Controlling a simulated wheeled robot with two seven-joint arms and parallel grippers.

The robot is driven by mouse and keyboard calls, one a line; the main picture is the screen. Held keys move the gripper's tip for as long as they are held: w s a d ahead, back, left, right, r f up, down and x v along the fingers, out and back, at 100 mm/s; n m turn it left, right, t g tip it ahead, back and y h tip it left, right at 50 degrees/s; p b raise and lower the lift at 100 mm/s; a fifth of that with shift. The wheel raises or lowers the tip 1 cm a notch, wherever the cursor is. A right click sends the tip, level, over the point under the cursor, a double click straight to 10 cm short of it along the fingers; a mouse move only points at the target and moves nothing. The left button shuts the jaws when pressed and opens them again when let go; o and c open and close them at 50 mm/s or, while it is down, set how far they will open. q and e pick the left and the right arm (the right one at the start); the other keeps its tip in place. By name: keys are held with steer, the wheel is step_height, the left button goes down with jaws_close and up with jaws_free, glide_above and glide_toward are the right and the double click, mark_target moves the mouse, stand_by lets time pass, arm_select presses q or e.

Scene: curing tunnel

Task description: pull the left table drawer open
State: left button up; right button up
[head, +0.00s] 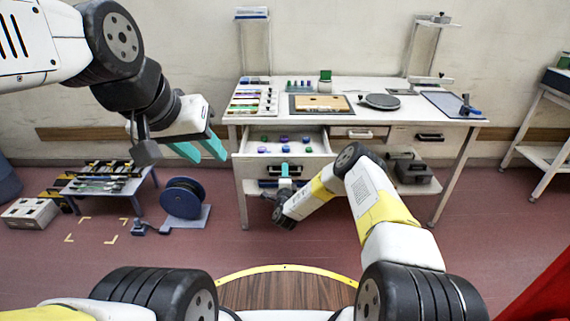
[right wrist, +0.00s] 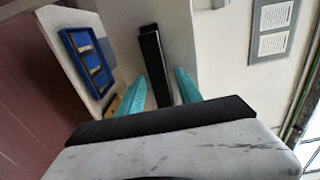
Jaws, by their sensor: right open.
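The white left table drawer (head: 246,166) stands open in the head view, its inside showing under the left part of the tabletop. Several small blue, purple and green pieces (head: 284,138) lie in it. Its dark handle is mostly behind my right gripper (head: 285,172), which is at the drawer front. In the right wrist view the black handle bar (right wrist: 152,60) shows between the two teal fingers of my right gripper (right wrist: 160,90), which are apart; I cannot tell whether they touch it. My left gripper (head: 202,149) is open and empty, raised in the air left of the table.
The white table (head: 385,121) carries trays, a wooden board (head: 320,103) and a dark round plate (head: 382,101). Further drawers with a light handle (head: 352,133) and a dark handle (head: 429,137) are to the right. A blue reel (head: 183,198) and low bench (head: 108,186) stand left.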

steer(key=s, duration=0.7)
steer(key=shift+s, duration=0.4)
